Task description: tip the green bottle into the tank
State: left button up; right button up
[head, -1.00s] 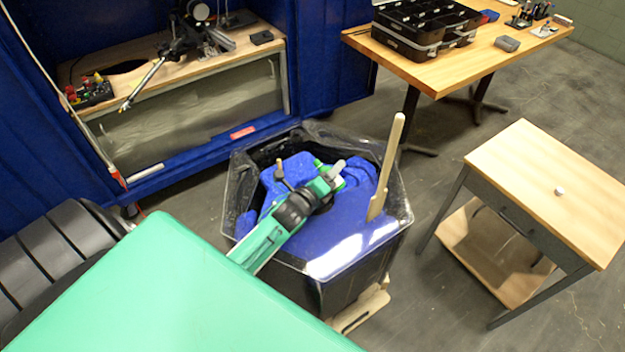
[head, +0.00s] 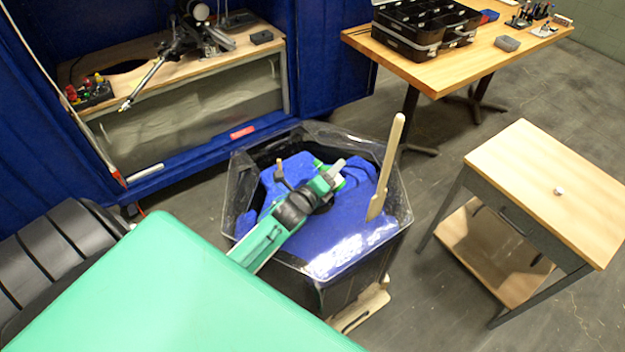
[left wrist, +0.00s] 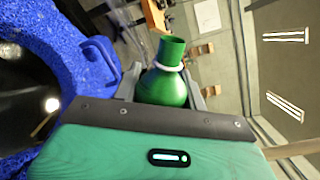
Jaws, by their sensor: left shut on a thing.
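The tank (head: 262,258) is a six-sided dark tub with a clear rim and a blue inside, standing on the floor in the middle of the head view. My left gripper (head: 328,178) is over the tank, inside the rim as seen from above. It is shut on the green bottle (left wrist: 163,88), which shows between the fingers in the left wrist view with a pale ring at its neck. The bottle looks tipped well over, its neck pointing away from the wrist. In the head view the gripper hides much of it. My right gripper is not in view.
A wooden paddle (head: 387,165) stands up from the tank's right side. A small wooden-topped table (head: 540,180) stands to the right. A workbench with black cases (head: 425,28) is at the back. A blue booth (head: 335,60) stands behind the tank. Bare floor lies between.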

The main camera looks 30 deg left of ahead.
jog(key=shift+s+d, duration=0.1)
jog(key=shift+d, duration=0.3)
pick_arm(q)
jog(key=shift+r, duration=0.1)
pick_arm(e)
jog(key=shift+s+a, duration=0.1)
pick_arm(q)
jog(key=shift+r+n, duration=0.1)
jog(key=shift+n, duration=0.3)
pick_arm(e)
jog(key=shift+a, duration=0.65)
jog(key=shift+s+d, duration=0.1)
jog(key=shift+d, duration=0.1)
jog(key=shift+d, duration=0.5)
pick_arm(q)
jog(key=shift+r, duration=0.1)
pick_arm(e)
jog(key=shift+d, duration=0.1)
pick_arm(q)
jog(key=shift+n, duration=0.3)
